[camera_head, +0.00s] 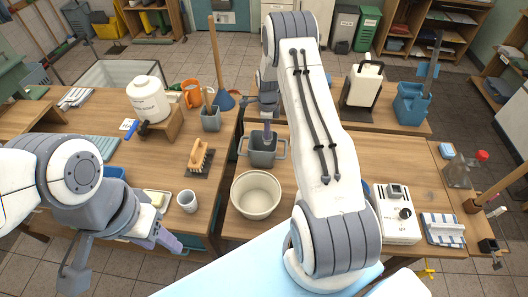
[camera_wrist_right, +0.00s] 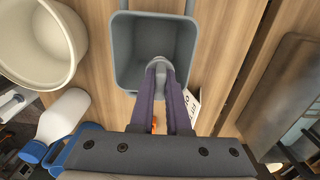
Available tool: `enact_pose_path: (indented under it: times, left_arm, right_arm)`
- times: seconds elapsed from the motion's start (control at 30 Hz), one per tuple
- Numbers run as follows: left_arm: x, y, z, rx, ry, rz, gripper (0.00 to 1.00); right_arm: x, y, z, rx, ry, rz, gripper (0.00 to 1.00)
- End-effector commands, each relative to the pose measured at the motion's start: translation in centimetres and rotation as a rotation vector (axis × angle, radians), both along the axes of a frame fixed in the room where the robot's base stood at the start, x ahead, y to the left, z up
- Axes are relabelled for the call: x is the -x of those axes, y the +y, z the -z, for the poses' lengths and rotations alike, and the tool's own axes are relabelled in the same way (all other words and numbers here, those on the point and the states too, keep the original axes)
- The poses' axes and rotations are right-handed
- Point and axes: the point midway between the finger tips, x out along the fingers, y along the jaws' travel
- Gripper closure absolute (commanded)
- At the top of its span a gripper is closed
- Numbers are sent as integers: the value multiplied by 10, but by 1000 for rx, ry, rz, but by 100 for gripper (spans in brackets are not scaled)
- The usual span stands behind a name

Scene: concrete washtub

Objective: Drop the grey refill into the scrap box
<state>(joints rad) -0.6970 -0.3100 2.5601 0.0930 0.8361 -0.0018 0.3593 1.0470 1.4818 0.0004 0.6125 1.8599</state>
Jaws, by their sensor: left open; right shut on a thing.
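A grey box with side handles (camera_head: 262,157), seemingly the scrap box, stands on the wooden table in the head view. In the right wrist view its open mouth (camera_wrist_right: 126,50) is at the top centre, and the visible inside looks empty. My right gripper (camera_head: 267,138) is over this box, its purple fingers pointing down. It is shut on a small grey piece, the grey refill (camera_wrist_right: 163,62), which shows at the fingertips over the box's near part. In the head view the refill cannot be made out. My left gripper (camera_head: 125,262) is open and empty at the lower left, away from the box.
A cream round tub (camera_head: 256,194) stands close in front of the box. A grey cup with tools (camera_head: 211,119) and a brush on a dark mat (camera_head: 199,158) are to its left. A white device (camera_head: 397,215) is at the right. A white bottle (camera_wrist_right: 62,116) lies low in the wrist view.

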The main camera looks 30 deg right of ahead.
Motion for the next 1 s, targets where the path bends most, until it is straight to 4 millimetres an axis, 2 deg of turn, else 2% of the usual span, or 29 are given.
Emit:
enact_pose_path:
  times: [0.03, 0.1, 0.13, 0.43, 0.53, 0.67, 1.0]
  left_arm:
    - [0, 0, 0, 0, 0, 0, 50]
    - [0, 0, 0, 0, 0, 0, 50]
    - [0, 0, 0, 0, 0, 0, 50]
    - [0, 0, 0, 0, 0, 0, 50]
    - [0, 0, 4, 0, 0, 0, 50]
    - [0, 0, 14, 0, 0, -1, 50]
    - [0, 0, 34, 0, 0, -5, 50]
  right_arm:
    - [0, 0, 0, 0, 0, -1, 82]
    - [0, 1, 0, 0, 0, -1, 55]
    - [0, 1, 0, 0, 0, -1, 51]
    - [-1, 1, -1, 0, 0, -2, 51]
    - [-1, 1, -6, 0, -2, -2, 51]
    - [-2, 1, -25, 2, -5, -2, 51]
    - [-1, 1, -89, 2, -4, -1, 51]
